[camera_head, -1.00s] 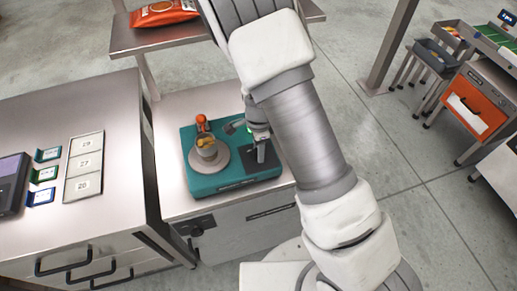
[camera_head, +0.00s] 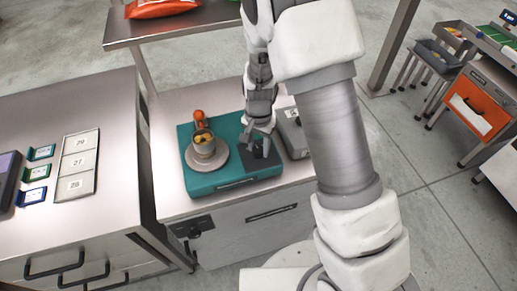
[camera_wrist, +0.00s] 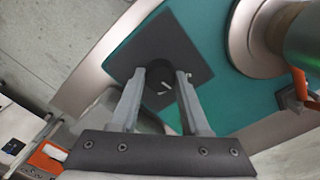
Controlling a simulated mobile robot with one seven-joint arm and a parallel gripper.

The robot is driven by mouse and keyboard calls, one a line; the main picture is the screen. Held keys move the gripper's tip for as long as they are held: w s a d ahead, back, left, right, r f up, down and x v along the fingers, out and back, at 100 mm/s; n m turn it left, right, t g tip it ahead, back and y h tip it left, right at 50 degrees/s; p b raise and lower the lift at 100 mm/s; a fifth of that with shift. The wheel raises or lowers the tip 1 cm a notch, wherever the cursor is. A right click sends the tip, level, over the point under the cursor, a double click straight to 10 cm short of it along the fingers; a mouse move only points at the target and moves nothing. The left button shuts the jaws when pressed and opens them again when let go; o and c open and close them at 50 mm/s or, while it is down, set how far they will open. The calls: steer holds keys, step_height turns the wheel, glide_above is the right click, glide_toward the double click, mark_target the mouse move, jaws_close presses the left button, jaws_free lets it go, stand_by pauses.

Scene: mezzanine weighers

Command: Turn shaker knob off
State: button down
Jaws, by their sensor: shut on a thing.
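The teal shaker (camera_head: 225,181) sits on the metal bench. Its dark square panel (camera_head: 264,163) is at the right end of the top and also fills the middle of the wrist view (camera_wrist: 190,58). The black shaker knob (camera_wrist: 158,88), with a small white mark, is on this panel. My gripper (camera_head: 254,140) points down over the panel. In the wrist view its two fingertips (camera_wrist: 161,76) are on either side of the knob and shut on it. In the head view the fingers hide the knob.
A round plate (camera_head: 216,166) on the shaker carries a metal cup (camera_head: 203,148), with an orange-topped part (camera_head: 199,116) behind it. A grey box (camera_head: 293,138) stands close to the right of the shaker. A shelf with an orange bag (camera_head: 160,8) is behind.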

mark_target(259, 149)
steer(key=shift+n+b, duration=0.95)
steer(key=shift+n, duration=1.25)
steer(key=shift+c, duration=1.9)
jaws_free()
step_height(259, 149, up, 18)
steer(key=shift+f, duration=0.25)
steer(key=shift+r, duration=0.1)
